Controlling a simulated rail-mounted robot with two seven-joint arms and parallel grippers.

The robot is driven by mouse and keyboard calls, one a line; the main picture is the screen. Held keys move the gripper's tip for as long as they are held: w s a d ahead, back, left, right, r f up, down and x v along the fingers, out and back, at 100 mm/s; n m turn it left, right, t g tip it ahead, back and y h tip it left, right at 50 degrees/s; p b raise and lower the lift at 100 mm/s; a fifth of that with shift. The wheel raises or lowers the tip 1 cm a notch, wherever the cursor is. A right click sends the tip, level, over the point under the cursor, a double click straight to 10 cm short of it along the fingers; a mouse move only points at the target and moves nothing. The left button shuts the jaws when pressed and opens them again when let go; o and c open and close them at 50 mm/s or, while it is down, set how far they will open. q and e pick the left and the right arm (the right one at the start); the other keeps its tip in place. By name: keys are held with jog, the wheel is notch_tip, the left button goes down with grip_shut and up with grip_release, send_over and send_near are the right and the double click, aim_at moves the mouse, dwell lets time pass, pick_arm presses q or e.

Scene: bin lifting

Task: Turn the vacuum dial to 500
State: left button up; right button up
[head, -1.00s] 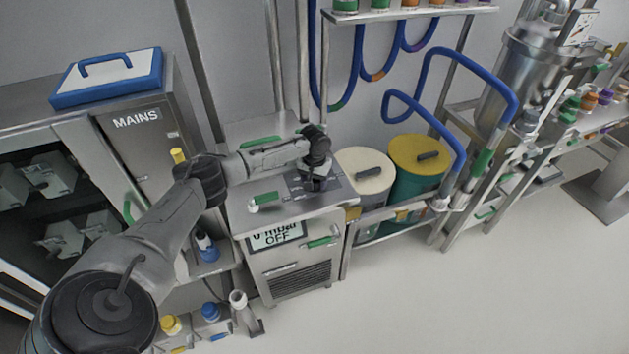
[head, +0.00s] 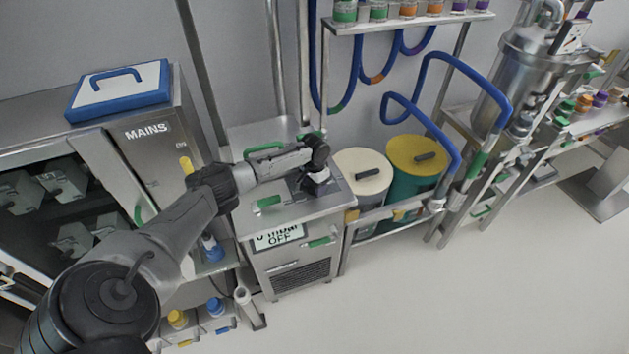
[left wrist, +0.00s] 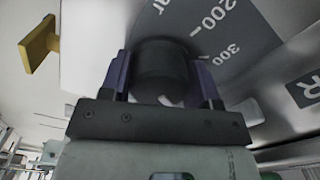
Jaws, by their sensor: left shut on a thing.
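The vacuum dial's black knob (left wrist: 160,68) sits between the two fingers of my left gripper (left wrist: 162,76) in the left wrist view. The gripper is shut on it. The grey dial plate (left wrist: 215,35) behind it shows the white marks 200 and 300; 500 is not visible. In the head view my left gripper (head: 314,187) points down onto the top of the steel pump cabinet (head: 338,208) and hides the knob. The cabinet's display (head: 279,238) is partly covered at its top; its lower line reads OFF. My right gripper is not in view.
A cream-lidded drum (head: 361,172) and a yellow-lidded green drum (head: 417,160) stand right of the cabinet. Blue hoses (head: 448,58) hang behind them. A MAINS cabinet (head: 148,132) with a blue-rimmed box (head: 120,92) stands left. The floor at right front is clear.

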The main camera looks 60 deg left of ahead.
pick_arm(q)
jog(key=shift+m+p, duration=0.35)
jog(key=shift+m, duration=0.75)
jog(key=o, duration=0.9)
notch_tip(320, 180, up, 14)
jog(key=shift+f+p, duration=0.1)
jog(key=shift+p, duration=0.9)
